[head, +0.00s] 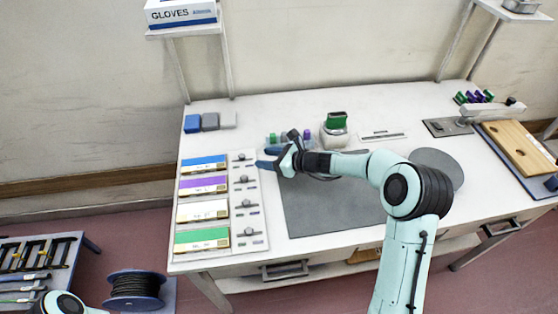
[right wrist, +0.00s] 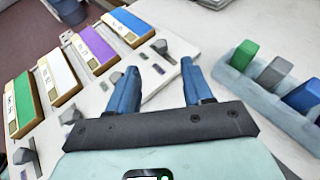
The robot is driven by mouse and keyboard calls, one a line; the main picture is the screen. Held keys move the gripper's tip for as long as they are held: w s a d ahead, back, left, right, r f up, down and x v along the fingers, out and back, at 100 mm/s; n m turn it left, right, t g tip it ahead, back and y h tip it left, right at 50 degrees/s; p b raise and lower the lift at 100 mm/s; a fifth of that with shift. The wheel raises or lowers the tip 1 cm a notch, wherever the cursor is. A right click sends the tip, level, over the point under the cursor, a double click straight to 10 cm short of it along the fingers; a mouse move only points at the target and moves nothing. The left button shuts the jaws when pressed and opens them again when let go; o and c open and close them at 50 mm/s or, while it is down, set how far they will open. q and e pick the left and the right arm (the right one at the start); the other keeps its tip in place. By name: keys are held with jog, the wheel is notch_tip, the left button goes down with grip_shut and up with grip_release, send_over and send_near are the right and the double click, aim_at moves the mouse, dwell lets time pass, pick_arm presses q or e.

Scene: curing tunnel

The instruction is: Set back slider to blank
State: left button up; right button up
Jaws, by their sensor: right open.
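A white slider panel (head: 262,235) stands at the left of the table, with grey knobs in a column beside coloured blocks. The back slider knob (head: 246,157) is grey, beside the blue block (head: 204,164); it also shows in the right wrist view (right wrist: 179,46). Small chips lie by each slider; I cannot read marks that tell which is blank. My right gripper (head: 267,158) is open and empty, just right of the back knob. In the right wrist view its blue fingers (right wrist: 160,68) point at the panel, apart from the knob. My left gripper is out of view.
Purple (head: 203,185), white (head: 202,210) and green (head: 202,239) blocks line the table's left side. A pale rack (right wrist: 268,100) with green, grey and blue pieces stands close by the right gripper. A grey mat (head: 325,210) lies under the right arm.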

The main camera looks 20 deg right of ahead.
jog(key=v, duration=0.5)
jog(key=shift+f, duration=0.15)
dwell(0.3)
